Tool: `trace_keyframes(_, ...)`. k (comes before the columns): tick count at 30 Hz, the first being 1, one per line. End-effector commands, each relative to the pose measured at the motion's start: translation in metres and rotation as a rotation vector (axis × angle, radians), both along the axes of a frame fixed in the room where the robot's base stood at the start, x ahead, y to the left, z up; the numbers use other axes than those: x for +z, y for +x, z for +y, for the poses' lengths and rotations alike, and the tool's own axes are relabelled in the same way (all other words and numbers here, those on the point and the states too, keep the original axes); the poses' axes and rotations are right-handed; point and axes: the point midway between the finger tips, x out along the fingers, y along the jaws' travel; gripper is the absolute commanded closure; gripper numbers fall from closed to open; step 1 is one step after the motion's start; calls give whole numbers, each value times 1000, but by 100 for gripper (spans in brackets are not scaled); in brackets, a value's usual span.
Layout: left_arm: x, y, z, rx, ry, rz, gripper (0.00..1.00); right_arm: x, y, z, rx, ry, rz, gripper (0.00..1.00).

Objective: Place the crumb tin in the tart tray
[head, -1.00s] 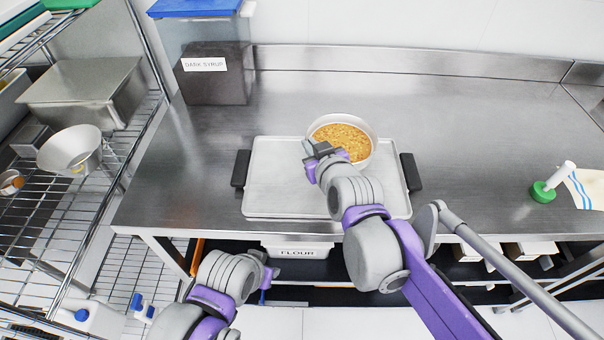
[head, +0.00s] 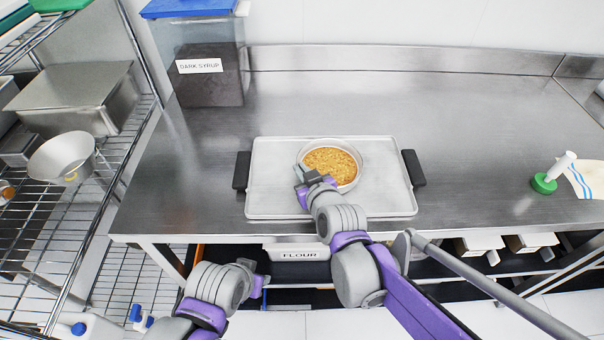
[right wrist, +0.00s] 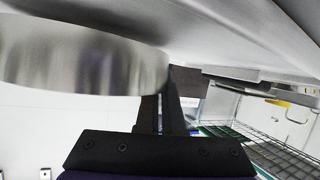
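The crumb tin (head: 344,185) is a round pale metal tin full of golden crumbs. In the head view it lies within the outline of the tart tray (head: 270,195), a flat light-grey tray with black handles. My right gripper (head: 306,174) is at the tin's left rim, shut on its wall. In the right wrist view the tin's wall (right wrist: 80,58) meets the dark fingers (right wrist: 165,112), close to the tray surface; whether it touches the tray I cannot tell. My left gripper (head: 264,284) is low in front of the counter, its fingers unclear.
The steel counter (head: 450,130) is clear around the tray. A dark syrup bin (head: 212,85) stands at the back left. A green-based tool (head: 544,183) and a striped cloth (head: 584,180) lie at the right. A wire rack (head: 60,225) stands at the left.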

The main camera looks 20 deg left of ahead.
Motion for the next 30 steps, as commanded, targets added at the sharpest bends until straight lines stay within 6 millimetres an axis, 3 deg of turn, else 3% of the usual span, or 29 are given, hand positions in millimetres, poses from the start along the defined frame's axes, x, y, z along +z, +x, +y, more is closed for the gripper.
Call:
trace_keyframes(3, -3, 0, 0, 0, 0, 1, 59, -11, 0, 0, 0, 0, 0, 100)
trace_keyframes(26, -13, -1, 0, 0, 0, 4, 59, -26, -1, 0, 0, 2, 8, 100)
trace_keyframes(27, -13, -1, 0, 0, 0, 4, 59, -27, -1, 0, -1, 2, 9, 88)
trace_keyframes(30, -14, -1, 0, 0, 0, 4, 59, -27, -1, 0, -1, 4, 10, 70)
